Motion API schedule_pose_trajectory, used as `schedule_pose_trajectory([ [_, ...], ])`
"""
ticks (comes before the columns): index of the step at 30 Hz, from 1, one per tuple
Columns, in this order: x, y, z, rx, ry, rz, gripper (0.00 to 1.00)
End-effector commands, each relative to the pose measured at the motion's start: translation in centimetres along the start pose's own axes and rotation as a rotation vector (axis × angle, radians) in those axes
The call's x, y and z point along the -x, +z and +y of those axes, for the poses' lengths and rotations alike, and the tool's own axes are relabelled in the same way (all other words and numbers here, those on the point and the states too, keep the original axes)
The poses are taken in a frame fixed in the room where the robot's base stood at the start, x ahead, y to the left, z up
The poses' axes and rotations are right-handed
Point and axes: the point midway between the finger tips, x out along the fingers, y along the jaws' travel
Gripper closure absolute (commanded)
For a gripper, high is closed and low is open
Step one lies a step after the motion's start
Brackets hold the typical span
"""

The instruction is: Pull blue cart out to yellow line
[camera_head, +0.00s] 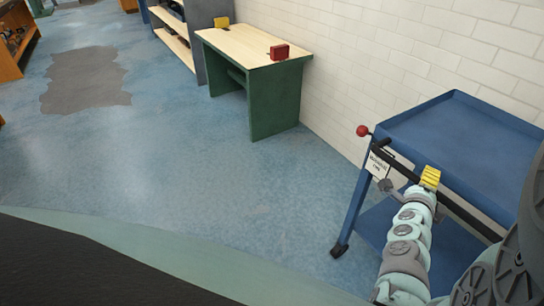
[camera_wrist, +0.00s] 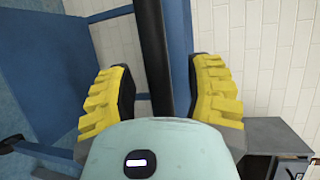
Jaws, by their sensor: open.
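The blue cart (camera_head: 450,120) stands against the white brick wall at the right in the head view, with an upper tray, a lower shelf and a labelled card on its near end. Its black handle bar (camera_head: 455,205) runs along the near side, with a red knob at the far end. My gripper (camera_head: 430,178) is at the handle. In the wrist view the bar (camera_wrist: 153,55) lies between the two yellow fingers of my gripper (camera_wrist: 155,90). The fingers are open, with gaps on both sides of the bar. No yellow line shows in either view.
A green workbench (camera_head: 275,100) with a wooden top stands along the wall beyond the cart, bearing a red box (camera_head: 279,52) and a yellow item (camera_head: 221,23). Shelves (camera_head: 172,32) stand further back. The blue floor (camera_head: 190,180) left of the cart is clear.

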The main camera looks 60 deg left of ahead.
Motion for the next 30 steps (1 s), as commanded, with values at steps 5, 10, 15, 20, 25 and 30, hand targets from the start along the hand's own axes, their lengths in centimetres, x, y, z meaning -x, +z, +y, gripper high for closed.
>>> schedule_pose_trajectory([
  [5,-0.13,0.14,0.08,0.0,0.0,-0.004,0.48],
  [10,-0.14,0.14,0.04,0.0,-0.001,-0.004,0.48],
  [15,-0.14,0.12,0.02,0.0,-0.001,-0.004,0.56],
  [20,-0.15,0.09,0.01,0.0,-0.001,-0.003,0.73],
  [25,-0.15,0.06,0.01,0.0,-0.001,-0.002,0.9],
  [30,-0.15,0.03,0.01,0.0,-0.001,-0.002,1.0],
])
